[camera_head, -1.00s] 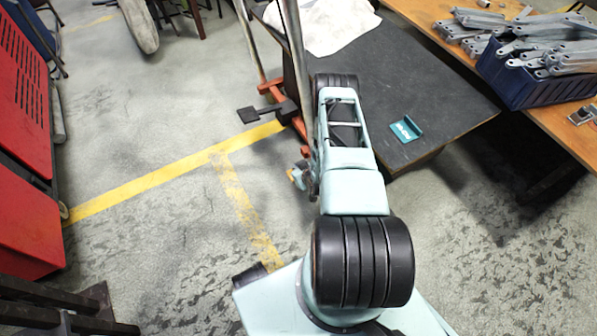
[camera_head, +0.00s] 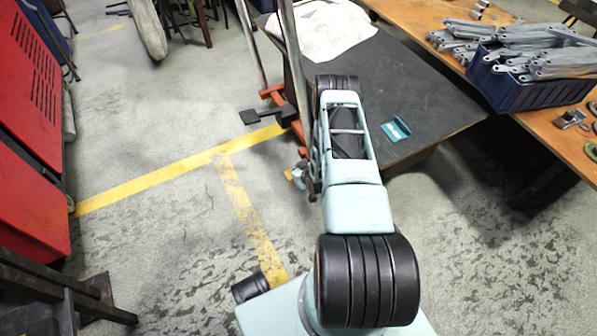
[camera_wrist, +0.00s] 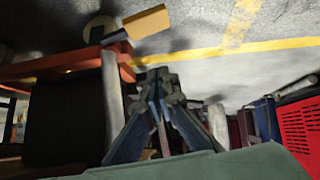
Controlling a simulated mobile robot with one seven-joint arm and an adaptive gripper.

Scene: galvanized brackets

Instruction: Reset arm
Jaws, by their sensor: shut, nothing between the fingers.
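My gripper (camera_wrist: 158,78) shows in the wrist view, with its two fingers together and nothing between them. It points over the floor and past the orange-red frame (camera_wrist: 60,68), with no object in contact that I can see. In the head view my arm reaches forward from my base along the left edge of the dark-topped table (camera_head: 430,95). The arm hides most of the gripper there.
A blue crate (camera_head: 530,92) of grey brackets stands on the wooden table (camera_head: 560,125). A red cabinet (camera_head: 30,130) stands left. Floor between is open.

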